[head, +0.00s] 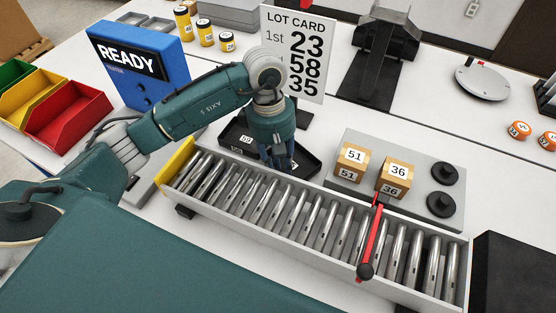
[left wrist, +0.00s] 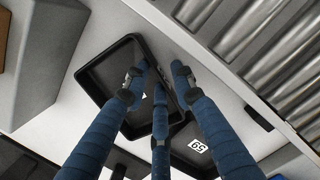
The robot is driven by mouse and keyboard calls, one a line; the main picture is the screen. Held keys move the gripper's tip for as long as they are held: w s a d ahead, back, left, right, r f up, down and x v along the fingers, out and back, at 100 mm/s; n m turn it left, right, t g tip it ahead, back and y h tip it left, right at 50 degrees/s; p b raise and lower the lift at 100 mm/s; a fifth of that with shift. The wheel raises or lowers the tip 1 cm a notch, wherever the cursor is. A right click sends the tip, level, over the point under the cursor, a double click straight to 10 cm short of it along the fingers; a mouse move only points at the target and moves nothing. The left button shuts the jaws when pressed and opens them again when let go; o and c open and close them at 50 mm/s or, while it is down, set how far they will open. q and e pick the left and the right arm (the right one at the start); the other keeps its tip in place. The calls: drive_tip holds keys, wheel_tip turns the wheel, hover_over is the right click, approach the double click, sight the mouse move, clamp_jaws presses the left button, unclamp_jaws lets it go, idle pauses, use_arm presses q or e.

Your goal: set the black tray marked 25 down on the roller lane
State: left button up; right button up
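Two black trays lie side by side on the white table behind the roller lane (head: 270,205). One tray (left wrist: 95,85) is nearest my fingers; its label is mostly hidden behind a finger, so I cannot read 25. It shows at the right in the head view (head: 305,168). The other tray (left wrist: 185,158) carries a label that reads 59. My left gripper (head: 280,163) points down at the trays. In the left wrist view its blue fingers (left wrist: 160,75) are spread, with the first tray's rim between them. My right gripper is out of view.
A red bar (head: 371,240) crosses the lane towards its right end. A yellow plate (head: 175,161) closes the left end. A grey platform (head: 345,189) with boxes 51 and 36 stands right of the trays. A lot card (head: 298,55) stands behind. The rollers look empty.

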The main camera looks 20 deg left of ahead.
use_arm(q)
drive_tip(key=shift+r, duration=0.2)
wheel_tip(320, 180, up, 11)
drive_tip(key=a+b, duration=0.1)
drive_tip(key=b, duration=0.2)
drive_tip(key=shift+w+a+f, duration=0.15)
drive_tip(key=shift+w+a, duration=0.1)
drive_tip(key=shift+w, duration=0.15)
drive_tip(key=shift+o, duration=0.5)
drive_tip(key=shift+r, duration=0.5)
drive_tip(key=n+y+p, duration=0.2)
drive_tip(key=n+p, duration=0.4)
drive_tip(key=n, duration=1.2)
hover_over(308, 178)
drive_tip(key=shift+t, duration=0.4)
drive_tip(key=f, duration=0.2)
drive_tip(key=f+p, duration=0.1)
drive_tip(key=f, duration=0.1)
drive_tip(key=w+f, duration=0.1)
drive_tip(key=f, duration=0.1)
drive_tip(key=shift+a+p, duration=0.2)
drive_tip(key=shift+p, duration=0.1)
drive_tip(key=f+p, duration=0.1)
drive_tip(key=f, duration=0.1)
drive_tip(key=f+p, duration=0.2)
drive_tip(key=f, duration=0.1)
drive_tip(key=shift+s, duration=0.2)
drive_tip(key=shift+w+f, duration=0.1)
drive_tip(key=shift+f, duration=0.15)
clamp_jaws()
